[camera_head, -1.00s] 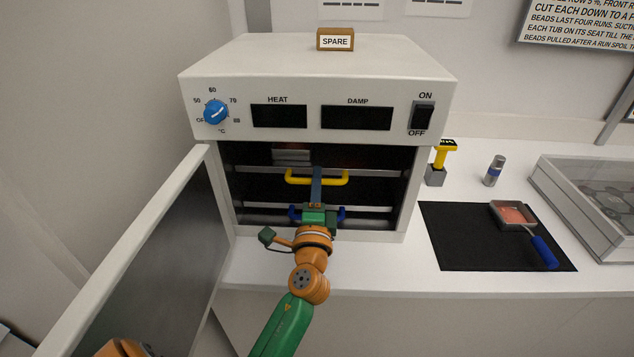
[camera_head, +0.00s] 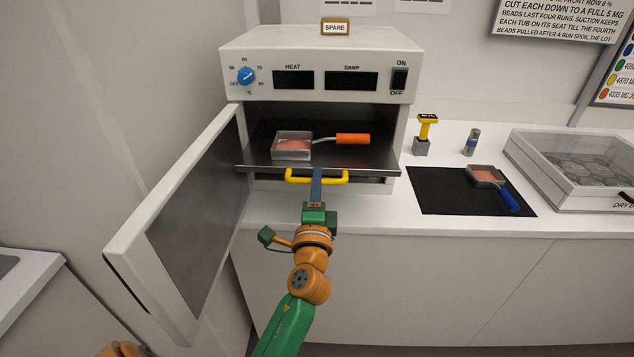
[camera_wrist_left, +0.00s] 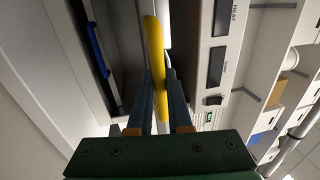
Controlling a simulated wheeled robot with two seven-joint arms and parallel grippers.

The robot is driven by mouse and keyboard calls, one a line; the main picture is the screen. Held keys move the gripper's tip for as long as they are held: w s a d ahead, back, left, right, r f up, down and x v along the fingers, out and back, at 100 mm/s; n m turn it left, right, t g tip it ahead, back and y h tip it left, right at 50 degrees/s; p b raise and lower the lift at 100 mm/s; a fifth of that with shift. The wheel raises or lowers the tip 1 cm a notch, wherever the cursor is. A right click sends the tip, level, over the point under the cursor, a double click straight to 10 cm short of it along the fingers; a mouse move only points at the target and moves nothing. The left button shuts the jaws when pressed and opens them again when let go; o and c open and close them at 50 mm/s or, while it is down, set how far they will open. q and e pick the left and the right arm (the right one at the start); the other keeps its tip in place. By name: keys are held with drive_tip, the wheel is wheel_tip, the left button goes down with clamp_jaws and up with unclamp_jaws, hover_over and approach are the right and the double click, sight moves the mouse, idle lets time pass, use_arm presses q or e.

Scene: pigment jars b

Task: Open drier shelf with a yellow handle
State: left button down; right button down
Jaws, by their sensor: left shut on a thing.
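The drier shelf (camera_head: 262,160) with the yellow handle (camera_head: 298,178) is slid out of the white drier (camera_head: 320,50), its front edge beyond the cabinet opening. My left gripper (camera_head: 317,178) is shut on the yellow handle near its middle. The handle also shows between the fingers in the left wrist view (camera_wrist_left: 155,65). A square tray with pink contents (camera_head: 292,147) and a tool with an orange handle (camera_head: 352,139) lie on the shelf. The lower shelf's blue handle shows in the left wrist view (camera_wrist_left: 97,50). My right gripper is not in view.
The drier door (camera_head: 185,225) stands wide open to the left. On the counter to the right are a black mat (camera_head: 435,195) with a tray and blue-handled tool (camera_head: 508,200), a yellow-topped stamp (camera_head: 425,130), a small cylinder (camera_head: 472,142) and a clear-lidded box (camera_head: 575,170).

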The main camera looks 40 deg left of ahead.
use_arm(q)
drive_tip(key=shift+s+d, duration=0.1)
idle(0.3)
drive_tip(key=c, duration=0.8)
unclamp_jaws()
drive_tip(key=shift+c, duration=0.2)
drive_tip(key=b+v, duration=0.2)
drive_tip(key=v, duration=0.5)
